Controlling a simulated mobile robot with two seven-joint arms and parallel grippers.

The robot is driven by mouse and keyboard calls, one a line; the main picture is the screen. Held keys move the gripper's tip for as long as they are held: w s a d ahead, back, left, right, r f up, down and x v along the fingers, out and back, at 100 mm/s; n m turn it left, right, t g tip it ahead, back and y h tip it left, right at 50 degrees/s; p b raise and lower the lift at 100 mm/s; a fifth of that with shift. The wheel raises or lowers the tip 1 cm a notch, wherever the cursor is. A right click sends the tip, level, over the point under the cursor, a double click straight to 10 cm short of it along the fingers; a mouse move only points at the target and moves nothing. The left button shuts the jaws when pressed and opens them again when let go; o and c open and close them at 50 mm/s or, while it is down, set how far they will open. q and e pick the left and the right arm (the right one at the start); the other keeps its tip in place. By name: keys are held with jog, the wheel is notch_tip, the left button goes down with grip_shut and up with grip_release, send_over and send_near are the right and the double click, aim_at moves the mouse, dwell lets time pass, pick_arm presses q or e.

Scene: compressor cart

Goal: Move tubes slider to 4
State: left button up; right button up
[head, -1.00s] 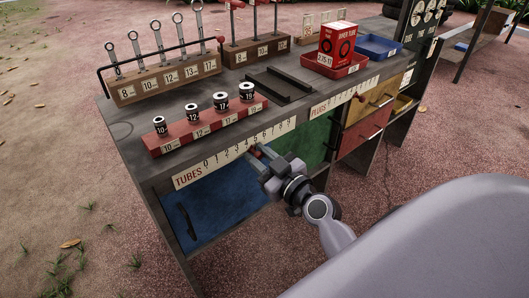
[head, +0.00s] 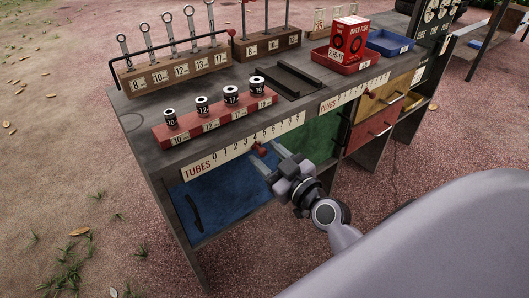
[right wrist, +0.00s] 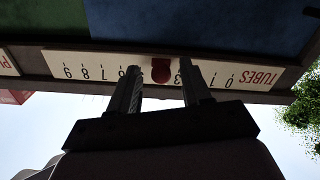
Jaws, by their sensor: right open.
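The TUBES scale (head: 245,145) is a pale strip of digits along the bench's front edge. Its red slider knob (head: 260,148) stands out from the strip near the middle digits. In the right wrist view the scale (right wrist: 88,66) is upside down, and the knob (right wrist: 161,71) covers the strip between the 3 and the 6. My right gripper (head: 263,153) is open in front of the strip. Its fingers lie on either side of the knob, apart from each other; I cannot tell whether either touches it. My left gripper is out of view.
A red socket rack (head: 213,123) stands on the bench top above the scale. The PLUGS scale (head: 355,94) is farther right. A blue drawer front (head: 230,195) and a green panel (head: 322,137) lie below the edge. The ground in front is clear.

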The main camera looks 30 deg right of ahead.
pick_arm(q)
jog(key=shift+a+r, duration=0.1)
pick_arm(e)
jog(key=s, duration=0.5)
jog(key=shift+s+d, duration=0.2)
jog(key=shift+s, duration=0.15)
jog(key=shift+a, duration=0.1)
